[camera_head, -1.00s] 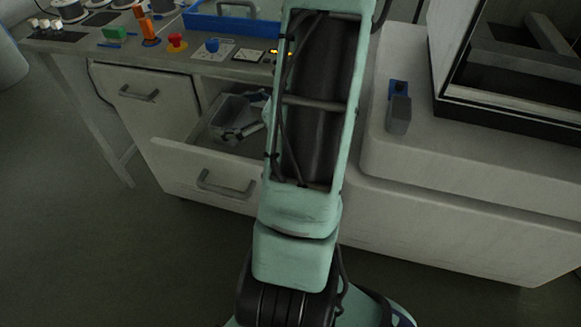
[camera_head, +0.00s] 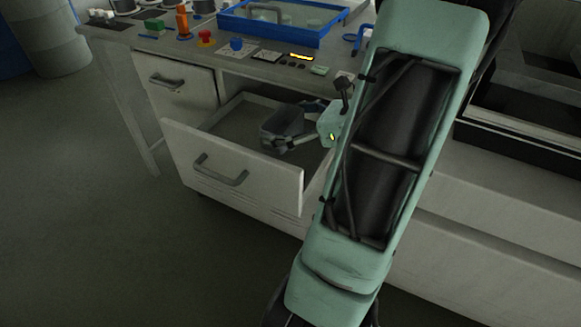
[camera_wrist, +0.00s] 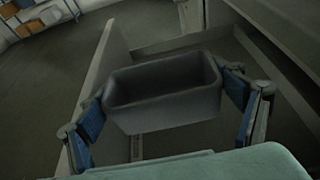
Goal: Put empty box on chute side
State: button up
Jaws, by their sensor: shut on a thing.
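The empty box is a small grey open-topped bin (camera_wrist: 165,112). It is upright in the wrist view, and I see nothing inside it. In the head view the box (camera_head: 281,124) is at the open lower drawer (camera_head: 232,160). My gripper (camera_wrist: 168,108) is shut on the box, with a blue-padded finger at each end of it. The gripper also shows in the head view (camera_head: 292,128), reaching in from the right. I cannot tell whether the box touches the drawer floor. The chute side is not clearly identifiable.
The drawer front, with a grey handle (camera_head: 220,170), stands out from the cabinet. The tabletop above holds a blue-rimmed tray (camera_head: 282,35), a red button (camera_head: 205,37), a blue knob (camera_head: 236,45) and an orange piece (camera_head: 183,22). A large pale machine (camera_head: 450,240) stands at right.

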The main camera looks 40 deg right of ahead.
notch_tip(320, 180, down, 10)
jog(key=b, duration=0.2)
jog(key=shift+r+b, duration=0.2)
jog(key=shift+b, duration=0.2)
jog(key=shift+f, duration=0.1)
jog(key=o, duration=0.8)
jog(key=shift+f, duration=0.1)
jog(key=o, duration=0.3)
jog(key=shift+o, duration=0.2)
jog(key=shift+r, duration=0.35)
jog(key=p+v, duration=0.2)
jog(key=v, duration=1)
jog(key=shift+f+p, duration=0.2)
jog(key=shift+p, duration=0.15)
